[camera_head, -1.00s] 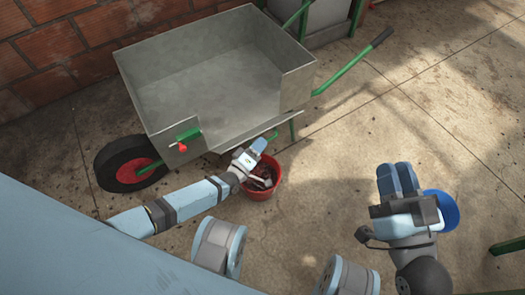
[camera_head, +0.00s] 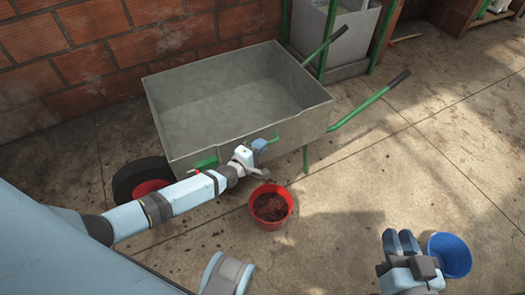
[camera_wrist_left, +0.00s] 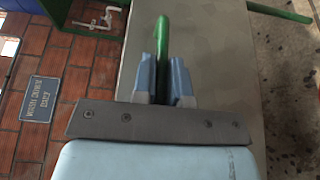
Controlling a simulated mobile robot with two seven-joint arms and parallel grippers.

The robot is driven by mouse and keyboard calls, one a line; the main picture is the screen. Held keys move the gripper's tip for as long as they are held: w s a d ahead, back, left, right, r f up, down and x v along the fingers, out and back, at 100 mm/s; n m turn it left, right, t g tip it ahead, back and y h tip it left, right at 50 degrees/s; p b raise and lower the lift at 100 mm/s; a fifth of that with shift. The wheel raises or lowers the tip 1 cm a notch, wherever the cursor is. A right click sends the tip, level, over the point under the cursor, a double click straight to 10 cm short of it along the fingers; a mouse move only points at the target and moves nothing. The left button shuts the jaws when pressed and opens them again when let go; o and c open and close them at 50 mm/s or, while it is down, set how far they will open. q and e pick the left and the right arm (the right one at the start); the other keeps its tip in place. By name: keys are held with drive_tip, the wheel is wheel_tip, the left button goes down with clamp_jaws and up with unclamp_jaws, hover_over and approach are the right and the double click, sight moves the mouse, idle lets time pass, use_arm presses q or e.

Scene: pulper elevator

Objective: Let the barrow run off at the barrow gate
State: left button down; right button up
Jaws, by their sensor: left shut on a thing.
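The grey barrow (camera_head: 240,95) stands on the concrete with its tray looking empty inside. The barrow gate (camera_head: 285,130) is in the near side wall and looks upright, filling that wall. My left gripper (camera_head: 258,146) is shut on the gate's green handle (camera_wrist_left: 161,40), which shows between its fingers in the left wrist view. A small green latch (camera_head: 205,163) with a red tip sits at the left of the gate. A red bucket (camera_head: 283,221) with dark red contents stands on the floor below the gate. My right gripper (camera_head: 401,243) is at lower right, away from the barrow; its finger gap is unclear.
A blue bucket (camera_head: 452,252) stands beside my right gripper. A brick wall (camera_head: 80,45) runs behind the barrow. A grey tank (camera_head: 350,40) in a green frame stands at the back. A green barrow handle (camera_head: 370,100) juts out right. The concrete floor at right is mostly clear.

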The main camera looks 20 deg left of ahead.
use_arm(q)
drive_tip(key=shift+w+a, duration=0.15)
drive_tip(key=shift+a, duration=0.15)
use_arm(e)
drive_tip(key=shift+r, duration=0.15)
use_arm(q)
drive_tip(key=c, duration=1.2)
unclamp_jaws()
drive_tip(key=shift+o, duration=0.2)
use_arm(e)
drive_tip(key=shift+w, duration=0.1)
